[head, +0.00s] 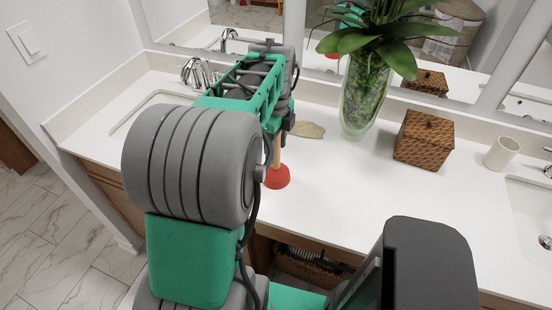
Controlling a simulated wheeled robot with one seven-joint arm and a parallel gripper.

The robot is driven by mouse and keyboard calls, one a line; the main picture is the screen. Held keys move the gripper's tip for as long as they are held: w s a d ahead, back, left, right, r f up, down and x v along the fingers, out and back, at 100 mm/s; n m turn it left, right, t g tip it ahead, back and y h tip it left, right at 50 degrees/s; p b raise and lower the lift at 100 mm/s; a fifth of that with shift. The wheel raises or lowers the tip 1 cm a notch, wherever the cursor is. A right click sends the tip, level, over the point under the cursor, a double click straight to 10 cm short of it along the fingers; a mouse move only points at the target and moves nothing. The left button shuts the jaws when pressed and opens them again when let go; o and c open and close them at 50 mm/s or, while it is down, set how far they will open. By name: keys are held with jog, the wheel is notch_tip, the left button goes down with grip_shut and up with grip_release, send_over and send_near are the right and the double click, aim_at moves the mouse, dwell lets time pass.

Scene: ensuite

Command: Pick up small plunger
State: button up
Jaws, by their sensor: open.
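The small plunger stands upright on the white counter near its front edge, with a red rubber cup (278,178) and a light wooden handle (277,150). The top of the handle is hidden by my arm's end. My gripper (282,128) is just above the plunger, around or close beside the upper handle. It is open, but its fingers are mostly hidden behind my arm, so I cannot tell whether they touch the handle. The plunger's cup rests on the counter.
A glass vase with a green plant (365,95) and a brown woven box (424,138) stand to the right. A white cup (502,153) is near the right sink (530,215). A flat beige item (308,130) lies behind the plunger. The mirror is behind; the counter's front middle is clear.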

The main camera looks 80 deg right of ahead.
grip_shut()
dwell(0.4)
jog(key=shift+r, duration=0.1)
